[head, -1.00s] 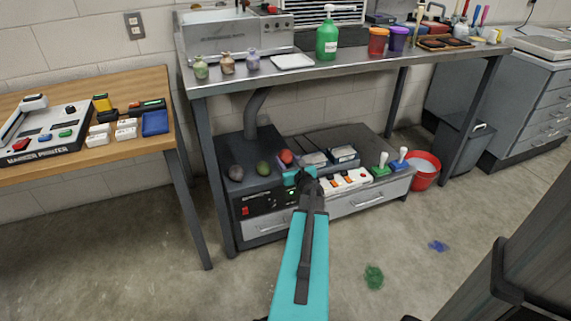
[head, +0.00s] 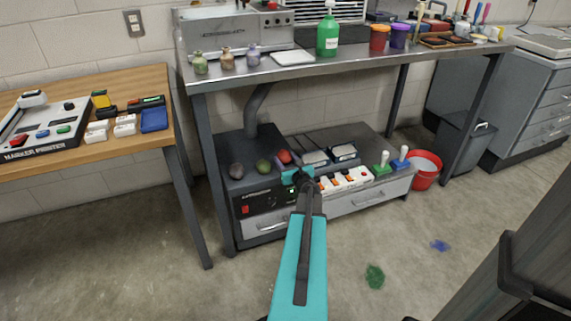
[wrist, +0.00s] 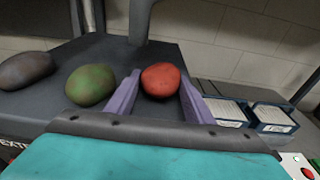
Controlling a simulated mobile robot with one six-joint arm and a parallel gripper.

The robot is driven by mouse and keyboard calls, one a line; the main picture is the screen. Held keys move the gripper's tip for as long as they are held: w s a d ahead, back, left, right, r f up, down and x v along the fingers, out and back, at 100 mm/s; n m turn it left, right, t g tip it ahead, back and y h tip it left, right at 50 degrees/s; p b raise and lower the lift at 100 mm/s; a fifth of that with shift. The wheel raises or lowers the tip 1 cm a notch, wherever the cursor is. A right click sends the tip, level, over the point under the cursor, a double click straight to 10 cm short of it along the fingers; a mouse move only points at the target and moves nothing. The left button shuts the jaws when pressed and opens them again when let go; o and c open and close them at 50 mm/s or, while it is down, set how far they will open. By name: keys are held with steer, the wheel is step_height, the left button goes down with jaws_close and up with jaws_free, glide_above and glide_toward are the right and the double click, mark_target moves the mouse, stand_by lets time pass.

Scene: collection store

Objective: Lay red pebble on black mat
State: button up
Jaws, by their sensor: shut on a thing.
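The red pebble (wrist: 161,80) is between the two purple fingers of my gripper (wrist: 160,86) in the wrist view, and the fingers are shut on it. In the head view the red pebble (head: 284,156) shows just beyond my gripper (head: 297,177), over the dark top of the lower shelf unit. Whether its underside touches that top cannot be told. I cannot clearly make out a separate black mat; dark flat panels (head: 318,139) lie behind the pebble and boxes.
A green pebble (wrist: 91,85) and a grey pebble (wrist: 26,70) lie left of my gripper. Two label-topped boxes (wrist: 272,117) stand to the right. A white switch strip (head: 345,180) and joysticks (head: 382,165) sit farther right. The steel table (head: 350,65) overhangs the shelf.

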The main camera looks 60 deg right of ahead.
steer(key=shift+f, duration=0.25)
steer(key=o, duration=1.3)
steer(key=shift+p, duration=0.35)
steer(key=p+v, duration=0.1)
steer(key=v, duration=1.2)
steer(key=shift+s+a, duration=0.3)
